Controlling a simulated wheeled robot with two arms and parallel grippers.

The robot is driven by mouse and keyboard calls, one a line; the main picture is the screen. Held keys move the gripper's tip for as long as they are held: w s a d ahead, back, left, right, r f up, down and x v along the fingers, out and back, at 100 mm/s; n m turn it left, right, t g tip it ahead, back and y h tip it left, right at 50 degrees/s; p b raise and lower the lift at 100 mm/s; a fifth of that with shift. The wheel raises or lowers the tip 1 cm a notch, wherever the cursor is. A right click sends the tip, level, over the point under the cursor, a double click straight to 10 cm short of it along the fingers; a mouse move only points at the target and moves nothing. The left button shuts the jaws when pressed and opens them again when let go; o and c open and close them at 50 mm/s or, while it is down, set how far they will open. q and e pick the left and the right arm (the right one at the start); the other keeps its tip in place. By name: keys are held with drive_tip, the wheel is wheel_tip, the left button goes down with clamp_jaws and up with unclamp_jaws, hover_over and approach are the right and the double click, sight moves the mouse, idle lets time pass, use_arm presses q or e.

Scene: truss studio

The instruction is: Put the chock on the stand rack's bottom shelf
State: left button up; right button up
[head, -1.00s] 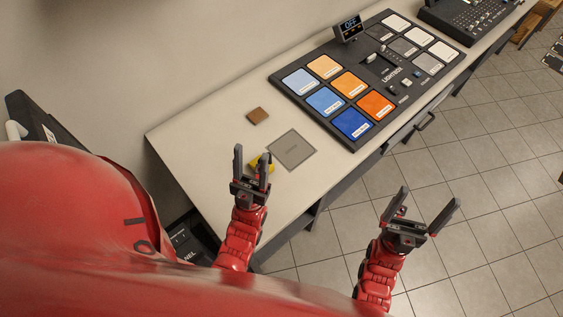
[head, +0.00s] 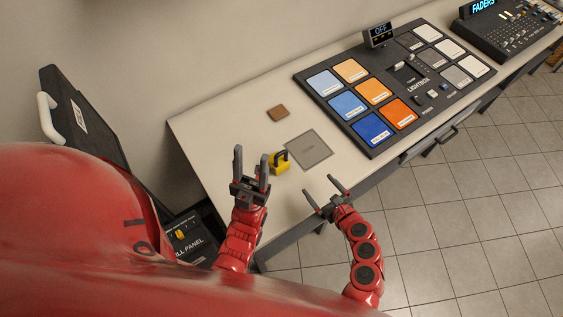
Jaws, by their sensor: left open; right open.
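A small yellow block with a dark loop handle, which looks like the chock (head: 280,167), stands on the pale table (head: 225,125) beside a grey square mat (head: 309,151). My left gripper (head: 251,153) is open and empty, with its fingers pointing up the picture just left of the yellow block. My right gripper (head: 319,186) is open and empty near the table's front edge, right of and below the block in the picture. No stand rack with a bottom shelf can be made out in this view.
A small brown square (head: 278,112) lies on the table behind the mat. A large lightbox panel (head: 373,149) with coloured tiles and a fader console (head: 503,33) fill the table's right part. A dark case (head: 92,125) stands at the left. Tiled floor (head: 440,220) is open at the right.

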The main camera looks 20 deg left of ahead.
drive_tip(key=g+y, duration=0.1)
drive_tip(key=y, duration=0.1)
approach(284, 167)
drive_tip(key=b+x, duration=0.4)
drive_tip(key=x, duration=0.3)
drive_tip(key=shift+w+a, duration=0.4)
drive_tip(key=shift+a, duration=0.1)
drive_tip(key=b+x, duration=0.3)
drive_tip(key=x, duration=0.1)
drive_tip(key=shift+a+f, duration=0.3)
drive_tip(key=shift+w+a, duration=0.1)
drive_tip(key=shift+w, duration=0.05)
drive_tip(key=shift+r, duration=0.1)
drive_tip(key=shift+c, duration=0.7)
clamp_jaws()
